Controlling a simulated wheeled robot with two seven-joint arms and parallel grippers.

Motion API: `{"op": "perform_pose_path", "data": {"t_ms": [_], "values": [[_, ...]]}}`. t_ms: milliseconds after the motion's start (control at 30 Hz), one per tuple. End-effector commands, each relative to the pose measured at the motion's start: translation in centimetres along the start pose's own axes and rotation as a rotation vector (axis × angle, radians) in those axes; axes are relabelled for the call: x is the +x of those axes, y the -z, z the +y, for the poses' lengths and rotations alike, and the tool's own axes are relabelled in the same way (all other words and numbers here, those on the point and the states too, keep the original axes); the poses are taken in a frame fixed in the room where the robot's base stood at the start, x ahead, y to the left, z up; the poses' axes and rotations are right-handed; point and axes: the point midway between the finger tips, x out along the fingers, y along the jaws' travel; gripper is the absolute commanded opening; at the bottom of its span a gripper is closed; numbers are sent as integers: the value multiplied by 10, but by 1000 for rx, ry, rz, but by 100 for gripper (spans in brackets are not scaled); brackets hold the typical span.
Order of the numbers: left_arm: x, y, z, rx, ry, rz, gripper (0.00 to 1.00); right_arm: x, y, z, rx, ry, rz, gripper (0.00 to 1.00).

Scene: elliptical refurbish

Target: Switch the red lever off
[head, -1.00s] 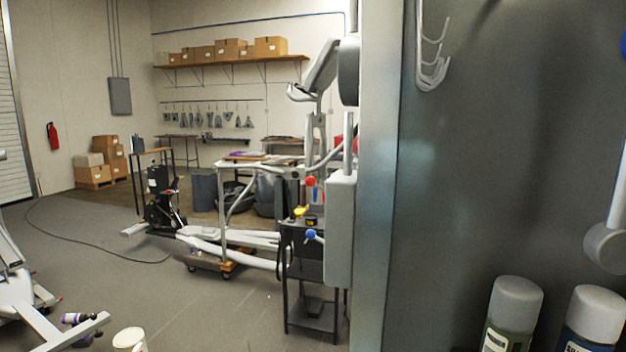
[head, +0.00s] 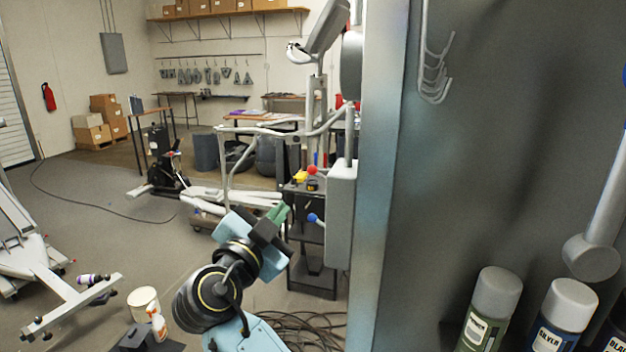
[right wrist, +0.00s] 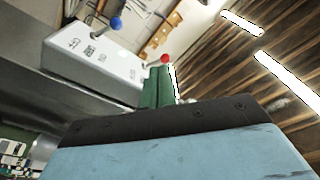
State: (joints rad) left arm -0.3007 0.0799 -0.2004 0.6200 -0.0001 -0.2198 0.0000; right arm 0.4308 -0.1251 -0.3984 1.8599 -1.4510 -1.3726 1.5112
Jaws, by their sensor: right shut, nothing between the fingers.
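The red lever's ball knob (head: 312,170) sticks out from the left side of a grey box (head: 341,215) on the metal wall edge. A second lever with a blue ball (head: 313,218) sits lower on the same box. My right gripper (head: 279,214) has green fingers, shut and empty, left of and below the red ball, apart from it in the head view. In the right wrist view, the red ball (right wrist: 165,58) shows just past the fingertips (right wrist: 159,72); the blue ball (right wrist: 115,23) and the box (right wrist: 98,62) are to the left. My left gripper is out of view.
A tall grey metal panel (head: 480,170) fills the right side, with spray cans (head: 492,305) at its foot. Exercise machine frames (head: 240,195) stand behind. A white bucket (head: 145,303) and cables (head: 305,335) are on the floor.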

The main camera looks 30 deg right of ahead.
Motion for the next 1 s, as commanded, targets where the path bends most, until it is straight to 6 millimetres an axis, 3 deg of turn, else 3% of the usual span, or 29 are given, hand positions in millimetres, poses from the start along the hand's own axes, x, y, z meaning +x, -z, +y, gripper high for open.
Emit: {"op": "perform_pose_path", "data": {"t_ms": [33,133,567,1000], "values": [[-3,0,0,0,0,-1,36,-2,22,-5,67,-14,36,0],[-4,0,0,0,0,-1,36,-4,41,-6,141,-33,77,0],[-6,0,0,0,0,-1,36,0,45,-6,151,-36,86,0],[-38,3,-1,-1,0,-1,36,73,52,-4,147,-36,86,0]]}}
